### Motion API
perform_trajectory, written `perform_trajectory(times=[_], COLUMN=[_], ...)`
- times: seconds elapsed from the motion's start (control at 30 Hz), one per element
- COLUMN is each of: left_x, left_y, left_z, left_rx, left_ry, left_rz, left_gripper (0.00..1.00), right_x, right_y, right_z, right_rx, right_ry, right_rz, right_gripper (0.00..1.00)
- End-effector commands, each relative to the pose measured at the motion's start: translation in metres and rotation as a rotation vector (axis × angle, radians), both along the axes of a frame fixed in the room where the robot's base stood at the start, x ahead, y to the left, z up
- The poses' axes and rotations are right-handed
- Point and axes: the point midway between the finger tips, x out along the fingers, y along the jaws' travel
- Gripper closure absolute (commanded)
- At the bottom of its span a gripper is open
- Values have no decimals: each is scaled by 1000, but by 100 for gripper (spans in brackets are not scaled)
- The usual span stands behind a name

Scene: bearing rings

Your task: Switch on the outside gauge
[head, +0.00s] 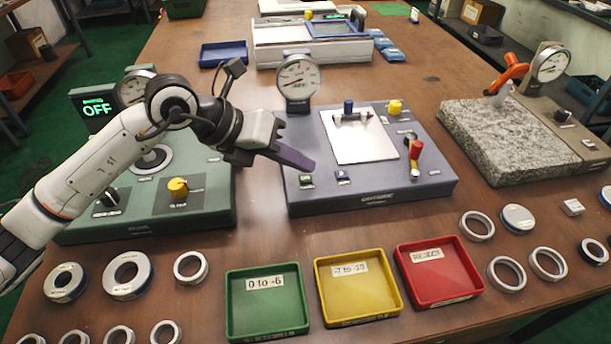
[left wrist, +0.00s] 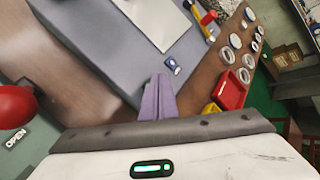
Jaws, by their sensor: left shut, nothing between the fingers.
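A grey gauge station (head: 440,182) stands mid-table with a round dial gauge (head: 298,80) at its back left. A green station (head: 215,205) at left has a black display (head: 96,110) reading OFF. My left gripper (head: 298,158) is shut and empty, its purple fingers over the grey station's front-left part. In the left wrist view the fingers (left wrist: 157,98) point near a blue button (left wrist: 173,65).
Green (head: 267,332), yellow (head: 358,318) and red (head: 440,298) trays line the front. Several metal rings lie at the front left and right. A granite block (head: 515,140) with an orange-handled gauge stands at right. A white case (head: 310,50) is behind.

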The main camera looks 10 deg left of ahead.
Motion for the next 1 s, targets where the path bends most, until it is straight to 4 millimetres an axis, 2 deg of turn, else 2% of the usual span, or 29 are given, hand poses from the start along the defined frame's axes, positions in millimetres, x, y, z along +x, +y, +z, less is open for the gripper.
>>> perform_trajectory(times=[1.0], left_x=[0], left_y=[0], left_z=[-9], left_rx=[0], left_ry=[0], left_rz=[0], left_gripper=[100], right_x=[-1], right_y=[1], right_z=[-7], right_rx=[0], right_ry=[2], right_rz=[1], right_gripper=[69])
